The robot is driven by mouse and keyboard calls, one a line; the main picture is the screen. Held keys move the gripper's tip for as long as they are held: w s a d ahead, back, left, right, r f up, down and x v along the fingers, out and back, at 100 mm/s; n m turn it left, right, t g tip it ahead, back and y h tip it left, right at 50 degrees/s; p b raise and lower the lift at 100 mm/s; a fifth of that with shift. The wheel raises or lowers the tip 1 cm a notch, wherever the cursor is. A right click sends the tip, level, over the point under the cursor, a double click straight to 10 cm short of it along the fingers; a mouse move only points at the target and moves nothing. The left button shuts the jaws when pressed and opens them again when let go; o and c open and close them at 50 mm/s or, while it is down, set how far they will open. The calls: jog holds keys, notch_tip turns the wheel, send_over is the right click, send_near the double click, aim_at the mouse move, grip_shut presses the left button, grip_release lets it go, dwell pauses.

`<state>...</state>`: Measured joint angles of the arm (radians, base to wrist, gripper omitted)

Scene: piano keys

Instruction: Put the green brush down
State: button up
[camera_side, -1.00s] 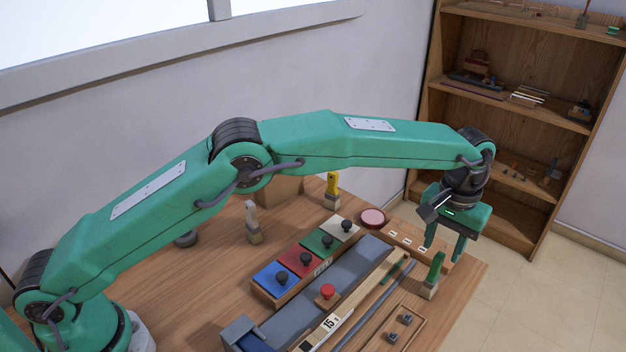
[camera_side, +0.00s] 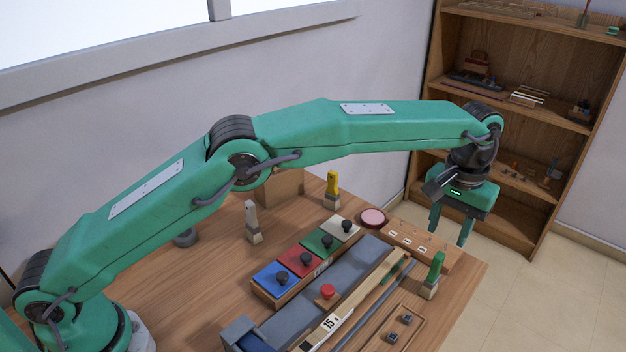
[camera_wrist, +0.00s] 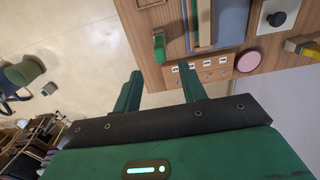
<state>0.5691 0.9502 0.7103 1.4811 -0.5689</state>
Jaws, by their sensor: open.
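The green brush (camera_side: 437,266) stands upright on the right part of the table, green handle up and pale bristle end down. In the wrist view the green brush (camera_wrist: 159,46) shows from above, beyond my fingertips and apart from them. My gripper (camera_side: 450,226) is open and empty, above and behind the brush near the table's far right edge. In the wrist view my gripper (camera_wrist: 163,80) has its two green fingers apart with nothing between them.
A wooden block with white labels (camera_side: 415,240) lies near the brush. A pink disc (camera_side: 373,218), a yellow brush (camera_side: 332,188) and a white brush (camera_side: 252,222) stand farther left. Coloured pads with black knobs (camera_side: 305,261) and a long grey bar (camera_side: 345,276) fill the middle.

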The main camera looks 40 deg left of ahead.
jog(key=shift+a+r, duration=0.3)
jog(key=shift+r, duration=0.05)
jog(key=s+a+r+t, duration=0.1)
jog(key=s+a+r, duration=0.5)
jog(key=a, duration=0.4)
jog(key=s+a+r+t, duration=0.2)
jog(key=s+a+r, duration=0.1)
jog(key=a+r, duration=0.6)
jog(key=s+a+f+t, duration=0.1)
jog(key=s+a+f, duration=0.2)
jog(key=s+a, duration=0.4)
jog(key=s+a+f+t, duration=0.1)
jog(key=s+a+f, duration=0.3)
jog(key=s, duration=1.1)
jog(key=a, duration=0.3)
jog(key=shift+a+t, duration=0.3)
